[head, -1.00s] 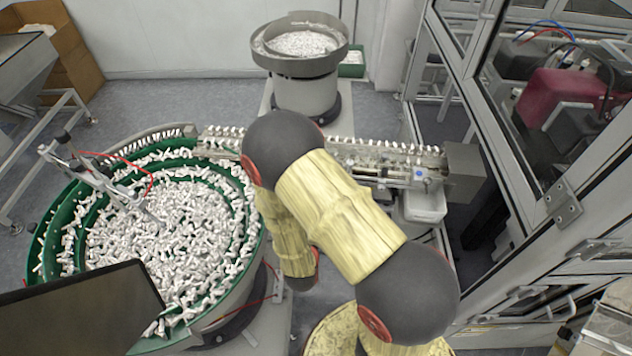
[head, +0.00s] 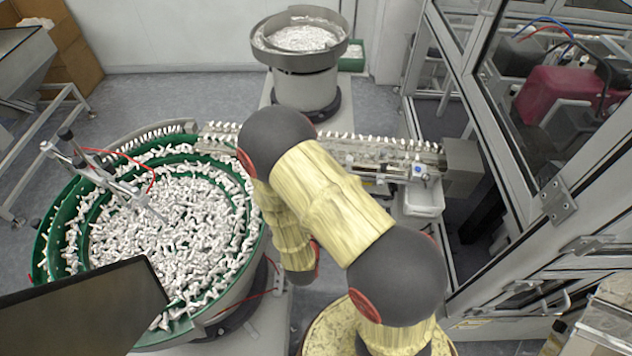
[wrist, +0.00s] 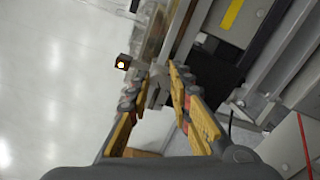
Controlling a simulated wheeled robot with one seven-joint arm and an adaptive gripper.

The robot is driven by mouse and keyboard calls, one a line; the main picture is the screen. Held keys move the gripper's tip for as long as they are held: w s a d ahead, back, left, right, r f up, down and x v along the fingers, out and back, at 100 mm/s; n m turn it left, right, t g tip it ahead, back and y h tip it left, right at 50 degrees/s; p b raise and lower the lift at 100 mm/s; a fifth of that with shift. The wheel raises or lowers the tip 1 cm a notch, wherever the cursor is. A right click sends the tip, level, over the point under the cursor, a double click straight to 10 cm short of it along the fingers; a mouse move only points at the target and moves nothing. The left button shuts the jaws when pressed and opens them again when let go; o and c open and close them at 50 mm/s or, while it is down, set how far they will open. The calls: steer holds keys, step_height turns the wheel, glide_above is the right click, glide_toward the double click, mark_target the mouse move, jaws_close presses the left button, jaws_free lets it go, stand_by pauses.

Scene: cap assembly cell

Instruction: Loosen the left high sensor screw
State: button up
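In the wrist view my gripper (wrist: 158,80) has its two yellow and grey fingers apart. A grey metal bracket-like part (wrist: 156,92) shows between the fingertips; whether they touch it is unclear. I cannot make out the left high sensor screw in either view. In the head view my gripper is hidden behind my arm, which reaches toward the linear feed rail (head: 375,150) carrying white parts.
A green bowl feeder (head: 250,235) full of white parts stands at left. A grey bowl feeder (head: 305,85) is at the back. A white bin (head: 424,200) hangs under the rail's right end. A glass-panelled machine frame (head: 490,150) closes off the right. A dark screen (head: 85,315) is front left.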

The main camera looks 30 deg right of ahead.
steer(key=o, duration=0.3)
steer(key=shift+o, duration=0.2)
steer(key=shift+a, duration=0.1)
steer(key=v, duration=1.1)
steer(key=shift+s+a, duration=0.2)
steer(key=shift+s, duration=0.15)
stand_by(0.4)
